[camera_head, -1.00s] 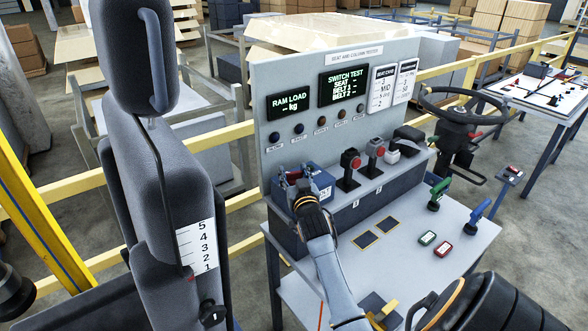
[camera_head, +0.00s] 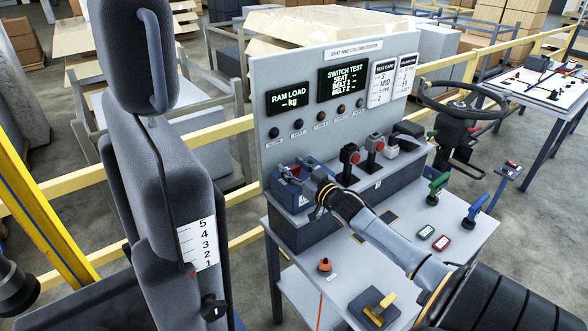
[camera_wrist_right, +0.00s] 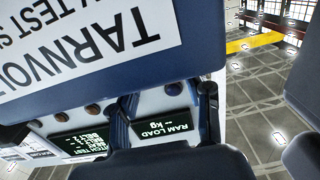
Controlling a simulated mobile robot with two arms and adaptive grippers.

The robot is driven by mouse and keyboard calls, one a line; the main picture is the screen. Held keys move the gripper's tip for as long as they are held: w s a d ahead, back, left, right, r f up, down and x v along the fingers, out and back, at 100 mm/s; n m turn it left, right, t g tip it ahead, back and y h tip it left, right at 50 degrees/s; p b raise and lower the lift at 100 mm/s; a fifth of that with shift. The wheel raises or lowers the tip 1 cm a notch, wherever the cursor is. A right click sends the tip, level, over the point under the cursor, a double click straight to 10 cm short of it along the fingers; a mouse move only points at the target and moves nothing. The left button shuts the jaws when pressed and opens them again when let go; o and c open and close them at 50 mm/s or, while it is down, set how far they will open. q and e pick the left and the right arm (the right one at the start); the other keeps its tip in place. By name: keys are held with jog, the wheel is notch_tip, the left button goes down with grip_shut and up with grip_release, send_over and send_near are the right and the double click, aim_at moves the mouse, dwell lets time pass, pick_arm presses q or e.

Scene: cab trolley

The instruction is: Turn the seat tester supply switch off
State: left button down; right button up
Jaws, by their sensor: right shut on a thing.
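A yellow-handled rotary switch (camera_head: 379,306) on a dark base sits low at the front of the tester bench (camera_head: 445,215); it looks like the supply switch. Its handle lies diagonally and nothing touches it. My right gripper (camera_head: 308,178) is at the tester's left end, shut on the blue box (camera_head: 289,194). Exactly which part it grips is partly hidden. In the right wrist view, the blue box (camera_wrist_right: 225,62) is close up, with a white label reading TARNVOLT upside down.
An orange knob (camera_head: 325,266) stands left of the yellow handle. The tester panel (camera_head: 300,70) has lit screens; red push buttons (camera_head: 350,150) stand on its ledge. The seat (camera_head: 165,180) stands close on the left. Green and blue handled tools (camera_head: 438,187) are at the right.

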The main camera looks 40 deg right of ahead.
jog(key=o, duration=0.9)
jog(key=shift+o, duration=1.3)
jog(key=shift+w+f, duration=0.15)
jog(key=s+a, duration=0.1)
jog(key=s, duration=1.1)
